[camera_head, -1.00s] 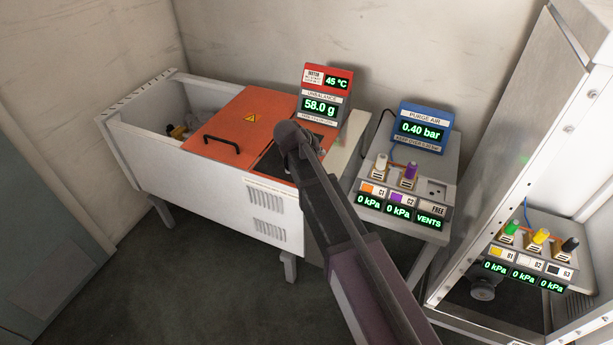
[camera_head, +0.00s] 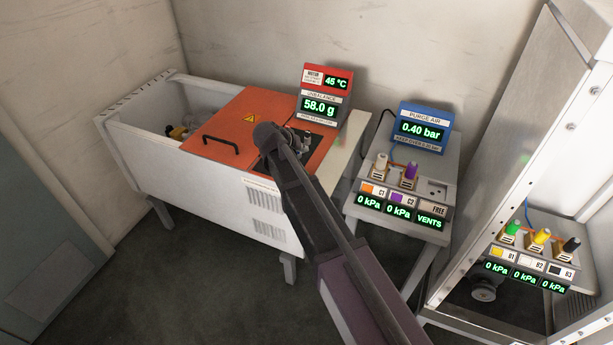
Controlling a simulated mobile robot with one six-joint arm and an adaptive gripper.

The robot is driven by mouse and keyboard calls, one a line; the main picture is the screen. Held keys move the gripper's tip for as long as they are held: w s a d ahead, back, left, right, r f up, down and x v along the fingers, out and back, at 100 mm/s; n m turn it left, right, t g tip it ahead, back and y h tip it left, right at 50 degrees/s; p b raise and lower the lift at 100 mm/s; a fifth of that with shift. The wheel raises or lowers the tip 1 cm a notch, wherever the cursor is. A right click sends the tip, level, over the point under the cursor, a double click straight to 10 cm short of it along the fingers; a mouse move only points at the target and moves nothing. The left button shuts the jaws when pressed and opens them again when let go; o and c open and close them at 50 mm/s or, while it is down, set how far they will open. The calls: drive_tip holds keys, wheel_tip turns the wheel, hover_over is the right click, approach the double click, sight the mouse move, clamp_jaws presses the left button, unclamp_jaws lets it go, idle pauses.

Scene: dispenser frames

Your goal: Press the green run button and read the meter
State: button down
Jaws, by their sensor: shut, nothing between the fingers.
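The unbalance meter (camera_head: 319,107) stands at the back of the orange-lidded machine and reads 58.0 g. The red motor display (camera_head: 326,79) above it reads 45 °C. My gripper (camera_head: 303,139) shows only in part, small and grey, beyond my dark arm, over the right part of the orange lid (camera_head: 238,119) and just below the meter. Its fingers look closed with nothing held. Whether it touches anything I cannot tell. I cannot make out a green run button; my arm covers part of the dark panel (camera_head: 268,163) on the lid.
The blue purge air meter (camera_head: 423,127) reads 0.40 bar on a side table. Below it, the C1 and C2 displays read 0 kPa. At right, a metal frame (camera_head: 500,150) stands by green (camera_head: 511,229), yellow and black plugs with 0 kPa displays. A black handle (camera_head: 221,144) rises from the lid.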

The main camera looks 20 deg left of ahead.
drive_tip(key=shift+f+b, duration=3.85)
drive_tip(key=shift+f, duration=0.2)
drive_tip(key=shift+f, duration=0.1)
drive_tip(key=shift+f+b, duration=0.3)
drive_tip(key=shift+b, duration=0.1)
drive_tip(key=shift+f+b, duration=0.45)
drive_tip(key=shift+b, duration=0.05)
drive_tip(key=shift+r, duration=0.15)
drive_tip(key=shift+r+p, duration=0.7)
drive_tip(key=shift+p, duration=0.2)
drive_tip(key=shift+r+p, duration=2.55)
